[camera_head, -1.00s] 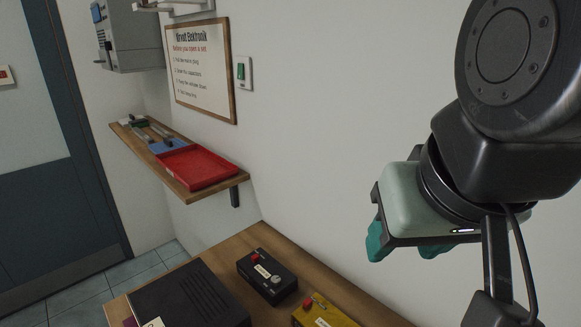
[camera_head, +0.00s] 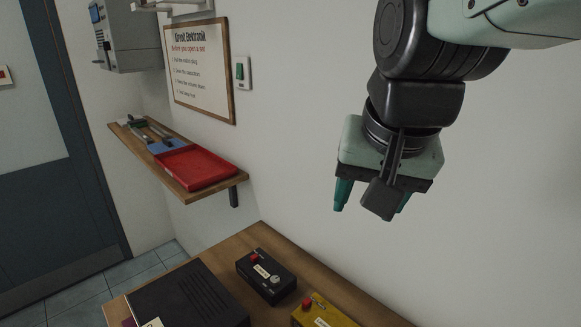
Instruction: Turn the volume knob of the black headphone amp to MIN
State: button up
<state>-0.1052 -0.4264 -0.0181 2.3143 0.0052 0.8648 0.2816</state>
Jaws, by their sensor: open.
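A small black box (camera_head: 267,276), which looks like the black headphone amp, sits on the wooden bench. It has a red knob or button (camera_head: 254,257) on top, a pale label and a grey knob (camera_head: 275,279). The knob's pointer and any MIN mark are too small to read. My gripper (camera_head: 372,204) hangs in the air above and to the right of the box, pointing down. Its teal fingers are apart with nothing seen between them, and a dark part of my wrist hides the middle.
A yellow box (camera_head: 322,315) with a red knob stands right of the black box. A larger dark unit (camera_head: 190,297) stands left. A wall shelf (camera_head: 214,187) with a red tray (camera_head: 195,168) juts out behind. The air between gripper and bench looks clear.

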jog(key=w+a+f+m+g, duration=0.1)
jog(key=w+a+f+m, duration=0.15)
jog(key=w, duration=0.25)
jog(key=w+a+f+m+g, duration=0.1)
jog(key=w+a+f, duration=0.15)
jog(key=w, duration=0.25)
jog(key=m+g, duration=0.2)
jog(key=m, duration=0.5)
send_over(275, 278)
notch_tip(275, 278, down, 23)
jog(key=shift+h, duration=0.3)
notch_tip(275, 278, down, 11)
jog(key=shift+s+r, duration=0.1)
grip_shut()
